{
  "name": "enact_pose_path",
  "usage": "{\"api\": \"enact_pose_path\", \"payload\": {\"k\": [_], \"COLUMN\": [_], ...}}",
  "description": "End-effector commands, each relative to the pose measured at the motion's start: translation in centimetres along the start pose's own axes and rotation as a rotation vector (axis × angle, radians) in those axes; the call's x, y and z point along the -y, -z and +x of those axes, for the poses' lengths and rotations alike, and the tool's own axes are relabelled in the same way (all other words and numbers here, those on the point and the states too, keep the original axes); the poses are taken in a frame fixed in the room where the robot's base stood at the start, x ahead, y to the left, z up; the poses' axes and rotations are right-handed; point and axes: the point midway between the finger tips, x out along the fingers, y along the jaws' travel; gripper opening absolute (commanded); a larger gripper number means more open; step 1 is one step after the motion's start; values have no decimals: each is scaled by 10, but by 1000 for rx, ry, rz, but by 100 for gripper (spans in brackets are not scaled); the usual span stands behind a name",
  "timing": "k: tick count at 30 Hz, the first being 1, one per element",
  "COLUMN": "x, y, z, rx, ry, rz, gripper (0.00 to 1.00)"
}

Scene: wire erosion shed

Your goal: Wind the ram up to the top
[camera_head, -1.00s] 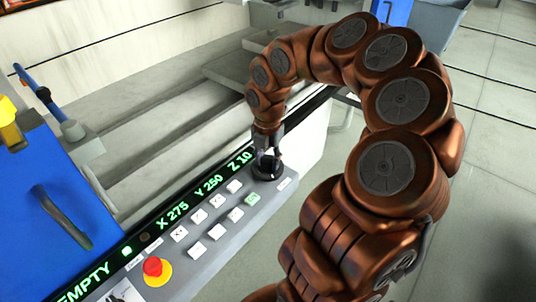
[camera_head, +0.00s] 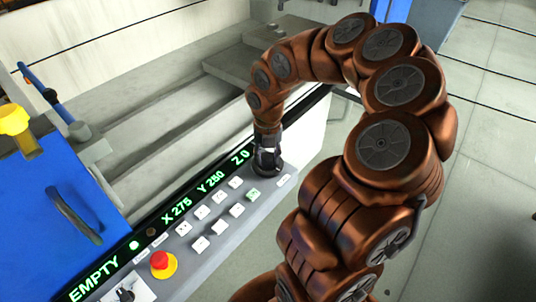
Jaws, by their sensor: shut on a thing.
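My gripper (camera_head: 266,150) points down at the far right end of the control panel (camera_head: 222,246). It is shut on a black round knob (camera_head: 267,169), which it partly hides. The display strip (camera_head: 178,209) reads EMPTY, X 275, Y 250 and Z 0 in green. The ram itself cannot be made out in this view.
The panel has several white buttons (camera_head: 202,212), one green-lit button (camera_head: 253,194), a red emergency stop (camera_head: 159,261) on a yellow base and a black rotary switch (camera_head: 125,295). A blue cover with a dark handle (camera_head: 73,215) stands at left. Open floor (camera_head: 480,200) lies at right.

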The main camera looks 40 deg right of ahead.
Motion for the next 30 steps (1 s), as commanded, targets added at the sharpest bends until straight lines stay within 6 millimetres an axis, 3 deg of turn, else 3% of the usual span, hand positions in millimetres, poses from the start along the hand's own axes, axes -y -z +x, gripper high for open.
{"api": "enact_pose_path", "payload": {"k": [10,11,18,30], "x": [0,0,0,-1], "y": [-1,-1,0,-1], "z": [0,0,0,-6], "rx": [3,3,1,4], "ry": [-1,-1,-1,-1], "rz": [-4,-4,-3,-3], "gripper": [4,39,64,64]}}
